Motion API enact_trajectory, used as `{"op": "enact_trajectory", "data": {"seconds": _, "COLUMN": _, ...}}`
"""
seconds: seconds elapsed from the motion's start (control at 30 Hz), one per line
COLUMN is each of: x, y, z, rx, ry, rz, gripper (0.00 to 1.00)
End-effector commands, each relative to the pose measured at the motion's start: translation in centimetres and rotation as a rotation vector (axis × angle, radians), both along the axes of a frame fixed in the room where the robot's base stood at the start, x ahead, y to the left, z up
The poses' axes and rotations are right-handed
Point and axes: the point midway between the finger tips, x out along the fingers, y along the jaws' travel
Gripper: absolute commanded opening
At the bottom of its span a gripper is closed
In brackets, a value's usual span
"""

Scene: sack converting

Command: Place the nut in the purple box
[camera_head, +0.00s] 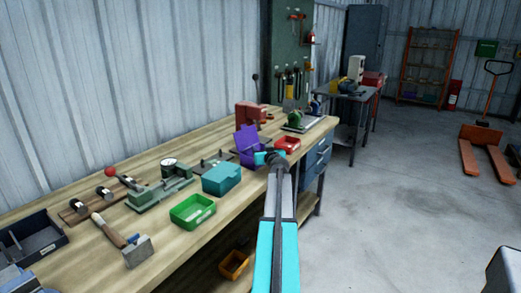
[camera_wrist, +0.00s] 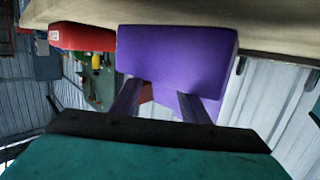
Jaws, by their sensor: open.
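The purple box (camera_head: 249,147) stands on the workbench with its lid raised. It also shows large in the upside-down wrist view (camera_wrist: 175,50), where its outer side faces me. My gripper (camera_head: 268,157) is at the near side of the purple box in the head view. In the wrist view its two dark fingers (camera_wrist: 158,95) are spread apart and reach toward the box, with no held object visible between them. Whether the fingers touch the box I cannot tell. I cannot make out the nut in either view; the inside of the box is mostly hidden.
A red tray (camera_head: 287,145) sits right of the purple box, close to my gripper. A teal box (camera_head: 221,181) and a green tray (camera_head: 192,211) stand nearer on the wooden bench (camera_head: 195,252). A red device (camera_head: 250,114) is behind. Open floor (camera_head: 385,200) lies to the right.

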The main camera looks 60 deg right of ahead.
Motion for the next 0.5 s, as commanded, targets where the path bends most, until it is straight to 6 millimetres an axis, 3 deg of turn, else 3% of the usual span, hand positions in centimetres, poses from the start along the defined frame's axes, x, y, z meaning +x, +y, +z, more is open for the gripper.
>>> {"op": "enact_trajectory", "data": {"seconds": 0.23, "x": 0.0, "y": 0.0, "z": 1.3, "rx": 0.000, "ry": 0.000, "rz": -0.001, "gripper": 0.42}}
{"op": "enact_trajectory", "data": {"seconds": 0.5, "x": -2.0, "y": 1.9, "z": 1.4, "rx": -0.003, "ry": -0.002, "rz": 0.000, "gripper": 0.42}}
